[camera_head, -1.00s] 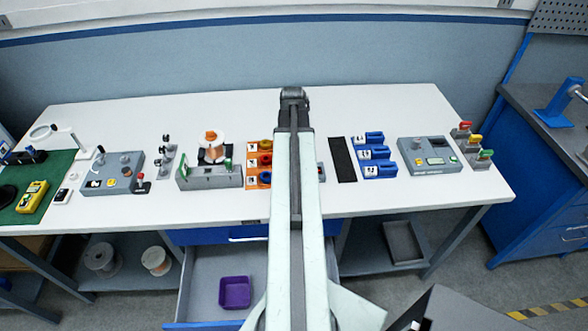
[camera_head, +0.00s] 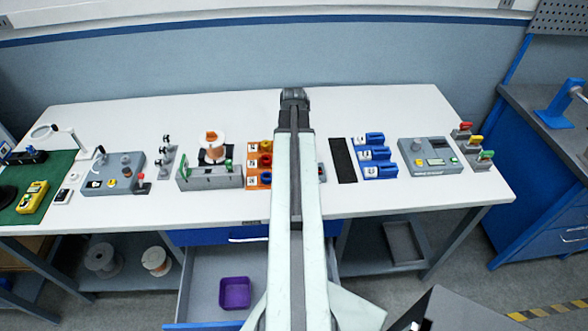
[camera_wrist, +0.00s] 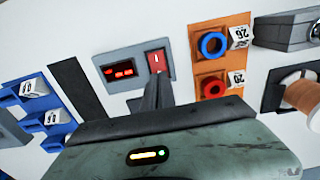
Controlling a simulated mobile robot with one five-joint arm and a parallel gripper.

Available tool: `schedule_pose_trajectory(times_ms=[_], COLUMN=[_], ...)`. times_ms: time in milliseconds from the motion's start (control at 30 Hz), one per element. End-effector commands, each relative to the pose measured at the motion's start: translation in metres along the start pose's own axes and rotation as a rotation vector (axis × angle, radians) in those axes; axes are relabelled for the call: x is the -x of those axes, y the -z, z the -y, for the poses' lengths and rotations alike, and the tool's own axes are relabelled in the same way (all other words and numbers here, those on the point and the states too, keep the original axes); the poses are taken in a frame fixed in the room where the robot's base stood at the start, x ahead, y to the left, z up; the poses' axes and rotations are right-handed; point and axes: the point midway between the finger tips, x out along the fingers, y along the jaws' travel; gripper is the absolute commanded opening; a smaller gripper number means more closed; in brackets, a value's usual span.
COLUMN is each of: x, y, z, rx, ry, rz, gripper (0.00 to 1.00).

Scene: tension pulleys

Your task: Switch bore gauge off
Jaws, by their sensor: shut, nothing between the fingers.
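The bore gauge (camera_wrist: 122,84) is a small grey box in the wrist view, with a lit red readout (camera_wrist: 123,72) and a red rocker switch (camera_wrist: 156,60). My gripper (camera_wrist: 157,80) is shut and empty. Its dark fingertips are at the lower edge of the switch; I cannot tell whether they touch it. In the head view my arm covers most of the gauge, and only a sliver of its right side (camera_head: 321,172) shows. My fingers are hidden there.
In the wrist view, an orange board (camera_wrist: 222,52) with blue and red rings stands close right of the gauge. A black strip (camera_wrist: 77,88) and blue holders (camera_wrist: 35,92) lie left. A drawer with a purple bin (camera_head: 234,292) is open below the table.

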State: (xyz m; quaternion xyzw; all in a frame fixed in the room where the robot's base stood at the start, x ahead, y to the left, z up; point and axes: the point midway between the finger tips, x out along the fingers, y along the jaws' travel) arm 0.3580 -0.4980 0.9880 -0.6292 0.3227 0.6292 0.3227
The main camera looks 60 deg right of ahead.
Motion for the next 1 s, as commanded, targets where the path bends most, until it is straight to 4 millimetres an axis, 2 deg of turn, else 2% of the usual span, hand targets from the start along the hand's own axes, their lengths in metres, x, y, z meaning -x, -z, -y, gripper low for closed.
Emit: schedule_pose_trajectory(times_ms=[1000], x=[-0.0074], y=[0.0002], z=[-0.0016], rx=[-0.002], ry=[0.000], rz=[0.000], gripper=[0.00])
